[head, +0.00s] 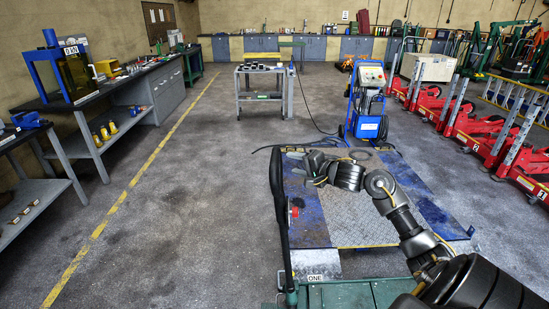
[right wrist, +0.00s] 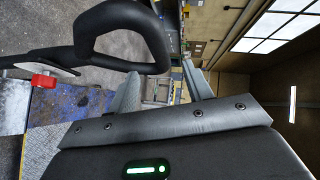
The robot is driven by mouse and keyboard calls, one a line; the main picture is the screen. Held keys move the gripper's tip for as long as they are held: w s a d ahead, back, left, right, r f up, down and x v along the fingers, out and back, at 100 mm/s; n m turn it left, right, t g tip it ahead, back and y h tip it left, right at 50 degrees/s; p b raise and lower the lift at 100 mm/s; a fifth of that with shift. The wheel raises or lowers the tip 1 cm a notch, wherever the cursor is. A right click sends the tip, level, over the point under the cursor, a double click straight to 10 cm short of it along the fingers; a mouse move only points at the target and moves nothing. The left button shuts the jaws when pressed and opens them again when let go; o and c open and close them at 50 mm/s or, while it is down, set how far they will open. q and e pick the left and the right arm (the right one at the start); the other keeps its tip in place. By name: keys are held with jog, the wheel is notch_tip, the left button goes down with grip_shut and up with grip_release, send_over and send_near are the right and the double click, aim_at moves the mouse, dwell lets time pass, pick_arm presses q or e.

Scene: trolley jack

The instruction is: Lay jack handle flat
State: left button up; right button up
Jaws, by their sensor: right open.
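The black jack handle (head: 281,215) stands steeply raised from the green trolley jack (head: 345,293), at the bottom of the head view. A red knob (head: 294,212) sits on its shaft. My right gripper (head: 295,154) is open, just right of the handle's top end. In the right wrist view the handle's black looped grip (right wrist: 122,62) lies close to the open fingers (right wrist: 160,72), with the red knob (right wrist: 43,80) at the left. No grasp shows, and I cannot tell whether the fingers touch the grip. My left gripper is out of view.
A blue-edged metal floor plate (head: 350,212) lies beneath my right arm. A blue wheeled machine (head: 369,105) with a cable stands beyond it. Red jacks (head: 480,130) line the right side. A workbench (head: 120,95) stands left. The floor left of the handle is clear.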

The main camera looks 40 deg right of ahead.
aim_at(278, 158)
jog(key=p+x, duration=0.1)
jog(key=x, duration=0.7)
jog(key=shift+w+f+p, duration=0.1)
jog(key=shift+w+p, duration=0.25)
jog(key=shift+p, duration=0.05)
jog(key=shift+x, duration=0.85)
jog(key=shift+a+f, duration=0.1)
grip_shut()
